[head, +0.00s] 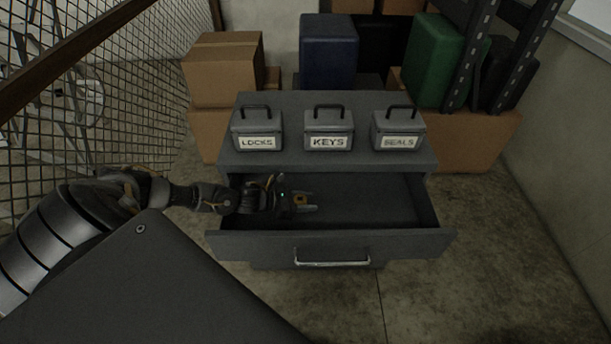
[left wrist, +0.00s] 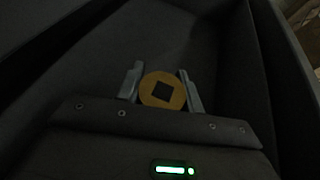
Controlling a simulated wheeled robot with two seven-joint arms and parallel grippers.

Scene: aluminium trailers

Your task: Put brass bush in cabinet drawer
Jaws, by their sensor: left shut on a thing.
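The brass bush (left wrist: 176,83) is a round yellow-brown piece with a dark square hole. My left gripper (left wrist: 162,88) is shut on it, one finger on each side. In the head view the left gripper (head: 303,201) reaches into the open cabinet drawer (head: 240,240) from the left, and the bush (head: 300,199) shows between its fingertips. The bush is over the drawer's floor; I cannot tell whether it touches it. The drawer is pulled out and shows nothing else inside. My right gripper is not in view.
Three grey boxes stand on the cabinet top (head: 350,163): LOCKS (head: 257,130), KEYS (head: 329,128) and SEALS (head: 398,130). Cardboard boxes (head: 222,68) and cases are stacked behind. A wire mesh (head: 125,110) is at left. The drawer's right half is clear.

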